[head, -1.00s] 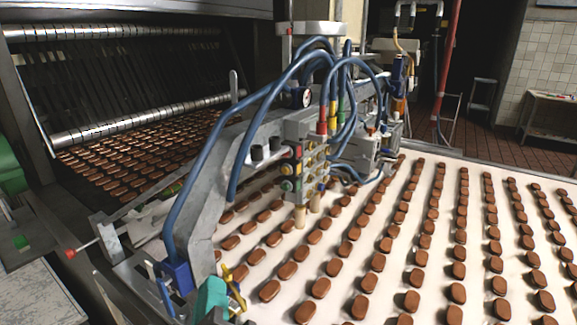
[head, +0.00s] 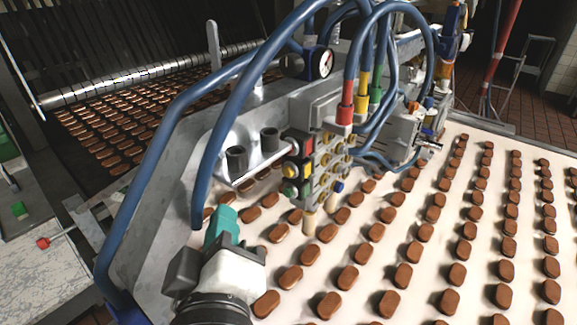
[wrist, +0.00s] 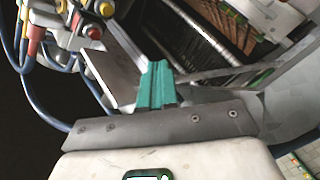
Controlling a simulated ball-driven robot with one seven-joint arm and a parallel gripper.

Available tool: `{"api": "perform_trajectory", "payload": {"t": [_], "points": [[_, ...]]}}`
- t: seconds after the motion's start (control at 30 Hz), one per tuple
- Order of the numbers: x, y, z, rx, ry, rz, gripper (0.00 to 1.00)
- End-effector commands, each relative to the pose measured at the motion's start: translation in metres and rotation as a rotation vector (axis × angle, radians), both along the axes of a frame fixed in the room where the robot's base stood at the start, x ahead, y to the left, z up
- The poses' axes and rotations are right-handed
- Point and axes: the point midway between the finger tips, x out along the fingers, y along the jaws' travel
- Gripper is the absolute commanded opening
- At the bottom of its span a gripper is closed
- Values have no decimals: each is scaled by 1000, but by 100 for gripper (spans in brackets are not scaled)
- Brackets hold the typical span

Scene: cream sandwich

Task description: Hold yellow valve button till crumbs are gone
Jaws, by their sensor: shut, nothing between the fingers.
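The valve block (head: 325,165) stands over the belt with a column of coloured buttons on its left face: red on top, the yellow valve button (head: 290,169) in the middle, green below. In the wrist view a yellow button (wrist: 107,9) shows at the upper left, beside a red one. My gripper (head: 222,222) has teal fingers, shut and empty. It is left of and below the buttons, apart from them. The fingers also show at the middle of the wrist view (wrist: 157,84). I cannot make out any crumbs.
Rows of brown biscuits (head: 403,276) lie on the white belt (head: 325,278). Blue hoses (head: 180,120) arch over the grey machine frame near my arm. Two dark cylinders (head: 236,160) and a pressure gauge (head: 321,63) sit above and behind the gripper.

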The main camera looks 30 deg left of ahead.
Motion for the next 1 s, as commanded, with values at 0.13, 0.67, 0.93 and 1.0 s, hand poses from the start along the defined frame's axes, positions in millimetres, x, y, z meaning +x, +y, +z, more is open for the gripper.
{"api": "perform_trajectory", "payload": {"t": [0.13, 0.67, 0.93, 1.0], "points": [[1, 0, 0, 0, 0, -1, 0], [59, -5, 1, -1, 1, -3, 0], [83, -7, 1, -1, -1, -1, 0], [86, -7, 1, 0, 0, 0, 0]]}}
